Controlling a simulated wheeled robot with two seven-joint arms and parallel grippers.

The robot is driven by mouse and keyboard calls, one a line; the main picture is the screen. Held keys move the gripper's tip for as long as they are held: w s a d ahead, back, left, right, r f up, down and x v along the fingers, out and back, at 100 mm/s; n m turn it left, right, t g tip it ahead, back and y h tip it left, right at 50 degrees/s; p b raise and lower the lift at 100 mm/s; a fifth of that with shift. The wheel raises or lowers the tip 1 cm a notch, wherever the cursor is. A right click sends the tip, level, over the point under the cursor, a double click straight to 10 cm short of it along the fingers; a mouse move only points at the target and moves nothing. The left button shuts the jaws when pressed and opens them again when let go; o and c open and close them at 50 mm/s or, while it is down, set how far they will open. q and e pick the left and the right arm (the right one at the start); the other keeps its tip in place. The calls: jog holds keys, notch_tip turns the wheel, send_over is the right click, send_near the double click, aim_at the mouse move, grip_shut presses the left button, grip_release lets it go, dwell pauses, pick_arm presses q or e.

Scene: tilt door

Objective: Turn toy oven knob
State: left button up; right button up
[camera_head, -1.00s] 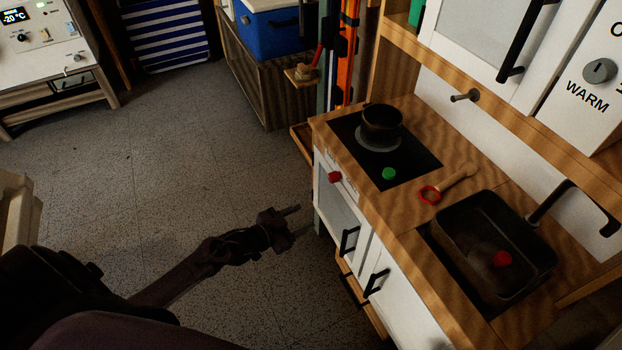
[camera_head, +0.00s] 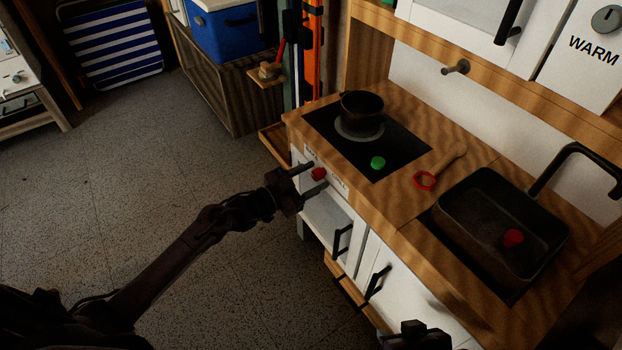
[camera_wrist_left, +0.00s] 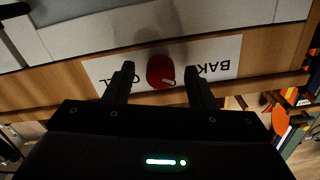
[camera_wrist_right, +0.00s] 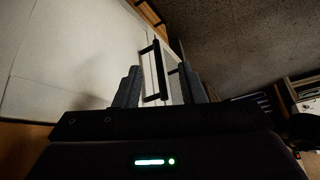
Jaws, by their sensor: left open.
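The toy oven's red knob (camera_head: 318,174) sits on the white front panel of the wooden play kitchen, below the stovetop. In the left wrist view the knob (camera_wrist_left: 160,72) lies between my two fingers, on a white label with partly hidden lettering. My left gripper (camera_head: 311,178) is open at the panel, with one finger on each side of the knob and a gap on both sides. My right gripper (camera_head: 413,336) shows at the bottom edge in front of the cabinet. In the right wrist view its fingers (camera_wrist_right: 160,88) are apart and hold nothing.
The oven door handle (camera_head: 342,238) and cabinet door handle (camera_head: 376,281) stick out below the panel. A black pot (camera_head: 361,112), green toy piece (camera_head: 378,162), red-rimmed wooden utensil (camera_head: 440,168) and sink (camera_head: 478,240) are on top. The floor at left is clear.

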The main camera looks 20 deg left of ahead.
pick_arm(q)
jog(key=shift+w, duration=0.1)
jog(key=c, duration=1)
jog(key=shift+m, duration=0.3)
jog(key=m, duration=0.3)
jog(key=shift+f, duration=0.1)
jog(key=m+b, duration=0.1)
jog(key=m, duration=0.5)
jog(key=shift+m, duration=0.4)
jog(key=shift+m+b, duration=0.35)
jog(key=shift+m, duration=0.45)
pick_arm(e)
jog(key=w+a+r+t+y, duration=0.2)
jog(key=w+r+t, duration=0.3)
jog(key=w+r, duration=0.2)
jog(key=shift+w+a+r, duration=0.2)
jog(key=shift+w+r, duration=0.15)
jog(key=shift+w, duration=0.05)
